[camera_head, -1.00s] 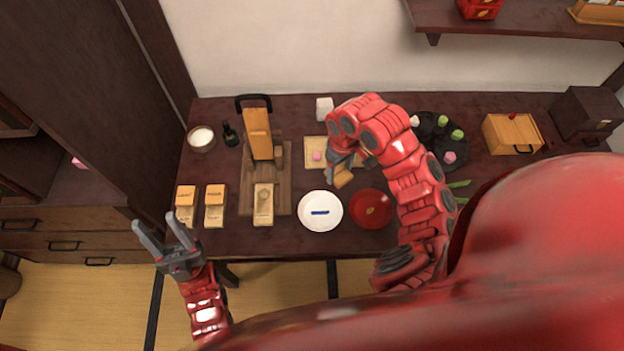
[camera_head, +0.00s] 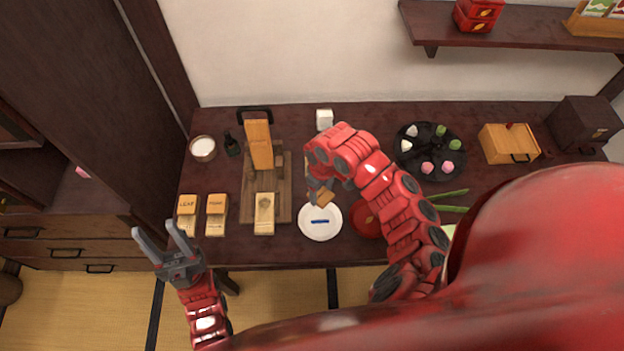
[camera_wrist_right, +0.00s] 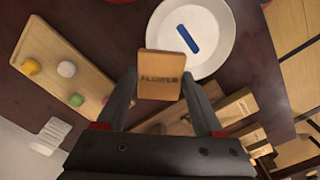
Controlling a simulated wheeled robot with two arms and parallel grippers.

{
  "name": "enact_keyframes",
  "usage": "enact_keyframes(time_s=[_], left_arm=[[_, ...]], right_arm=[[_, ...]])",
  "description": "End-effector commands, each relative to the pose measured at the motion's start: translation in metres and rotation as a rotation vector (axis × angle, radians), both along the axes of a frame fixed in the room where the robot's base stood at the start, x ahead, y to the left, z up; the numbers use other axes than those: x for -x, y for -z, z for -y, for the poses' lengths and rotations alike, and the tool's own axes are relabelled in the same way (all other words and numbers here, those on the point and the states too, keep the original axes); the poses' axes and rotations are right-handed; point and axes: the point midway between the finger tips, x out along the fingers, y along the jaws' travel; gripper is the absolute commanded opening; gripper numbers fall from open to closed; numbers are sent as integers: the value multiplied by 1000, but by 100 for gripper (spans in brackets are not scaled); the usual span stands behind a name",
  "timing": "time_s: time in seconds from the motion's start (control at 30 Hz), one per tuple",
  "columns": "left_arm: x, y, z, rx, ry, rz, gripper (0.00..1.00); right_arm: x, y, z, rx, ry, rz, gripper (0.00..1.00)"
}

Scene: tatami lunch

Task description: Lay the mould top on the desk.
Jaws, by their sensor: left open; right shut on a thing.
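The mould top is a small tan wooden block marked "FLOWER" (camera_wrist_right: 160,75). My right gripper (camera_wrist_right: 165,92) is shut on it and holds it above the dark wooden desk (camera_head: 300,255). In the head view the block (camera_head: 321,196) shows just above the back edge of the white plate (camera_head: 320,232). The plate, with a blue strip (camera_wrist_right: 187,39) on it, also shows in the right wrist view (camera_wrist_right: 222,50). My left gripper (camera_head: 159,240) is open and empty, in front of the desk's left front edge.
Moulds marked LEAF (camera_head: 187,205) and another (camera_head: 216,205) stand at the left. A pale mould base (camera_head: 264,215) lies before a wooden press (camera_head: 284,205). A red bowl (camera_head: 362,220) is partly hidden by my right arm. A dark round tray (camera_head: 430,165) holds several sweets.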

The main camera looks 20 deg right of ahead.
Motion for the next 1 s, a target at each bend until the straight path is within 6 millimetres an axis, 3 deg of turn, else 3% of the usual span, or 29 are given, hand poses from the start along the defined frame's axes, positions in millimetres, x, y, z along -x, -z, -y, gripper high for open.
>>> enact_keyframes(time_s=[0.4, 0.7, 1.0], left_arm=[[0, -6, 0, 0, 0, 0, 50], [0, -8, 0, 0, 0, 0, 50], [0, -17, 0, 0, 0, 0, 50]], right_arm=[[-55, 4, -6, -5, 5, 2, 15], [-65, 8, -7, -2, 0, -3, 15], [-64, 37, -8, -3, 2, -5, 15]])
